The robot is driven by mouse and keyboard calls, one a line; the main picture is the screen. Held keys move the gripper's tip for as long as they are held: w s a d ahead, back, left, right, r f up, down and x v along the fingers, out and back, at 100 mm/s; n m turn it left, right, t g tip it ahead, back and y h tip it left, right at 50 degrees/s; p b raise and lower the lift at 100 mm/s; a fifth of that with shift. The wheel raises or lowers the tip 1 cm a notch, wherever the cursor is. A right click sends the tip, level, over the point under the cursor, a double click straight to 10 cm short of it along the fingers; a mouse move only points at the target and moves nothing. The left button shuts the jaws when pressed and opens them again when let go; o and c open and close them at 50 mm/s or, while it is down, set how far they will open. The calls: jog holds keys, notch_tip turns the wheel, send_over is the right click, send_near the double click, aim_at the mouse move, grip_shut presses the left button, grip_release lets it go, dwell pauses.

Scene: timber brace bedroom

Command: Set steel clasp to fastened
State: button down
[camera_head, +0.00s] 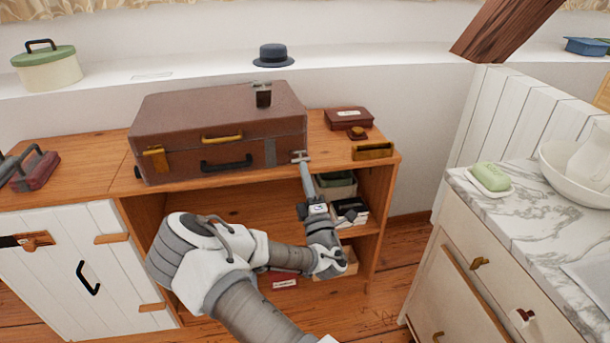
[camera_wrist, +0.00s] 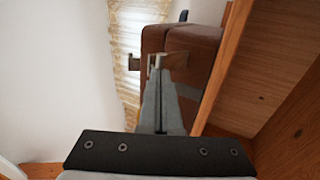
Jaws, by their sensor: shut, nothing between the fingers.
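A brown suitcase (camera_head: 205,112) lies flat on the wooden cabinet, its front facing me. A grey steel clasp (camera_head: 270,152) is on the right of its front face, and a brass-coloured latch (camera_head: 155,160) is on the left. I cannot tell whether the steel clasp is fastened. In the wrist view the shut fingers (camera_wrist: 157,64) overlap the brown suitcase (camera_wrist: 194,45). Contact cannot be made out there.
A brown box (camera_head: 348,118) and a brass-coloured tray (camera_head: 373,151) are on the cabinet top (camera_head: 318,130) to the right. A dark glass (camera_head: 263,95) stands on the suitcase. Open shelves hold boxes below my gripper. A marble-topped dresser (camera_head: 540,210) stands at right.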

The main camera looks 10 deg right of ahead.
jog(key=shift+r, duration=0.1)
jog(key=shift+r+g+p, duration=0.3)
jog(key=shift+p, duration=0.6)
jog(key=shift+r+p, duration=0.15)
jog(key=shift+p, duration=0.15)
jog(key=w+r+g+p, duration=0.1)
jog(key=r+g+p, duration=0.1)
jog(key=p, duration=0.4)
jog(key=w+r+g+p, duration=0.1)
jog(key=r+g+p, duration=0.2)
jog(key=p, duration=0.4)
jog(key=w+r+g+p, duration=0.1)
jog(key=r+g+p, duration=0.1)
jog(key=p, duration=0.4)
jog(key=shift+r+g+h, duration=0.15)
jog(key=shift+g+h, duration=0.15)
jog(key=shift+g, duration=0.2)
jog(key=shift+a+f, duration=0.1)
jog(key=shift+f, duration=0.4)
jog(key=shift+r+p, duration=0.5)
jog(key=shift+r, duration=0.35)
